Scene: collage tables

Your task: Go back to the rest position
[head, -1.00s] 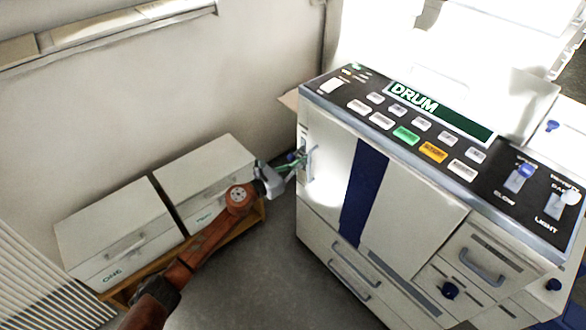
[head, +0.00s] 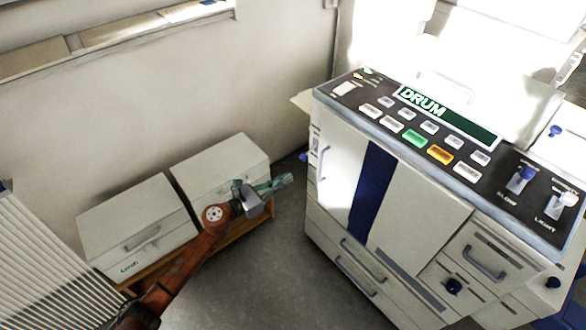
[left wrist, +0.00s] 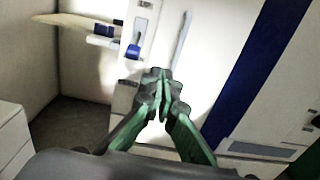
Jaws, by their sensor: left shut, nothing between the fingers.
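My left gripper (head: 275,184) is shut and empty, with green fingers, at the end of my orange arm. In the head view it hangs in the gap between the white drawer boxes and the large machine, apart from both. In the left wrist view the gripper (left wrist: 162,85) shows with its fingertips together, pointing toward the machine's side with a vertical handle. The machine (head: 330,225) is white with a blue stripe and a panel reading DRUM. My right gripper is not in view.
Two white drawer boxes (head: 215,172) stand on a low wooden stand (head: 238,232) by the wall. A ribbed pale surface (head: 45,265) is at the lower left. Grey floor (head: 265,285) is free between my arm and the machine.

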